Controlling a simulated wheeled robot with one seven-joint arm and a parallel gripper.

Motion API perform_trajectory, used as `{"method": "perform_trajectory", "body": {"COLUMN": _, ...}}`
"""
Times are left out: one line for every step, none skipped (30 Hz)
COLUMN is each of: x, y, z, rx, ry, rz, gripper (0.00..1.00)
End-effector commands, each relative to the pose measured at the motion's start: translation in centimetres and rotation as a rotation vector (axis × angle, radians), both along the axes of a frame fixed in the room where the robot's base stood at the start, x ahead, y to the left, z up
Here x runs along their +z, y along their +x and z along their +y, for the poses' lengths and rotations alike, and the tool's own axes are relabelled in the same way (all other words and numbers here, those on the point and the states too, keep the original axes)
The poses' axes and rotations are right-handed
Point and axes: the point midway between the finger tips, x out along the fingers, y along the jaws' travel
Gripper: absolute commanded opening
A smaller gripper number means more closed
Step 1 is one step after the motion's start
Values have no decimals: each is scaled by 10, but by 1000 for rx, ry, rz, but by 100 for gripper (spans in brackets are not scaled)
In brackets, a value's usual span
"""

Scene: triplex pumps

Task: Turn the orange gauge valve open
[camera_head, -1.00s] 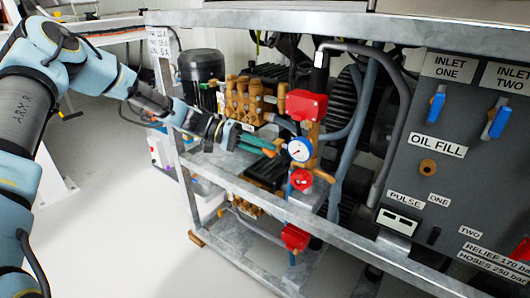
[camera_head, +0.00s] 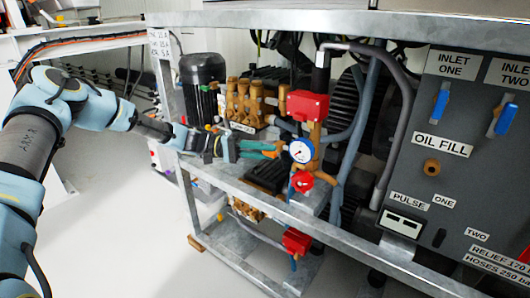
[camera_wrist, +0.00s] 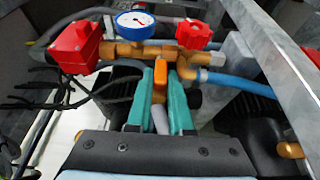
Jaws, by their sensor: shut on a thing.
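The orange gauge valve handle (camera_wrist: 160,72) stands between my teal fingertips in the wrist view, below the brass pipe. My gripper (camera_wrist: 160,88) is shut on it; the fingers hide its lower part. In the head view my gripper (camera_head: 278,149) reaches in from the left, with its tips just left of the gauge. The round white-faced gauge with a blue rim (camera_head: 301,151) also shows in the wrist view (camera_wrist: 136,20), above the handle and slightly left. In the head view I cannot make out the handle apart from the fingers and brass fittings.
A red box (camera_head: 307,105) sits above the gauge and a red knob (camera_head: 301,181) below it. Brass pump fittings (camera_head: 243,100) stand behind my gripper. The metal frame rail (camera_head: 240,188) runs below my arm. A blue hose (camera_wrist: 235,82) runs right in the wrist view.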

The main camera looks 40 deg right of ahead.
Motion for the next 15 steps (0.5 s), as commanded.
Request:
{"method": "perform_trajectory", "body": {"x": 0, "y": 0, "z": 0, "rx": 0, "ry": 1, "rz": 2, "gripper": 0}}
{"method": "perform_trajectory", "body": {"x": 0, "y": 0, "z": 0, "rx": 0, "ry": 1, "rz": 2, "gripper": 0}}
{"method": "perform_trajectory", "body": {"x": 0, "y": 0, "z": 0, "rx": 0, "ry": 1, "rz": 2, "gripper": 0}}
{"method": "perform_trajectory", "body": {"x": 0, "y": 0, "z": 0, "rx": 0, "ry": 1, "rz": 2, "gripper": 23}}
{"method": "perform_trajectory", "body": {"x": 0, "y": 0, "z": 0, "rx": 0, "ry": 1, "rz": 2, "gripper": 26}}
{"method": "perform_trajectory", "body": {"x": 0, "y": 0, "z": 0, "rx": 0, "ry": 2, "rz": 1, "gripper": 30}}
{"method": "perform_trajectory", "body": {"x": 0, "y": 0, "z": 0, "rx": 0, "ry": 2, "rz": 1, "gripper": 34}}
{"method": "perform_trajectory", "body": {"x": 0, "y": 0, "z": 0, "rx": 0, "ry": 1, "rz": 1, "gripper": 37}}
{"method": "perform_trajectory", "body": {"x": 0, "y": 0, "z": 0, "rx": 0, "ry": 1, "rz": 1, "gripper": 42}}
{"method": "perform_trajectory", "body": {"x": 0, "y": 0, "z": 0, "rx": 0, "ry": 1, "rz": 1, "gripper": 45}}
{"method": "perform_trajectory", "body": {"x": 0, "y": 0, "z": 0, "rx": 0, "ry": 1, "rz": 1, "gripper": 48}}
{"method": "perform_trajectory", "body": {"x": 0, "y": 0, "z": 0, "rx": 0, "ry": 1, "rz": 1, "gripper": 49}}
{"method": "perform_trajectory", "body": {"x": 0, "y": 0, "z": 0, "rx": 0, "ry": 1, "rz": 1, "gripper": 49}}
{"method": "perform_trajectory", "body": {"x": 0, "y": 0, "z": 0, "rx": 0, "ry": 1, "rz": 1, "gripper": 49}}
{"method": "perform_trajectory", "body": {"x": 0, "y": 0, "z": 0, "rx": 0, "ry": 1, "rz": 1, "gripper": 49}}
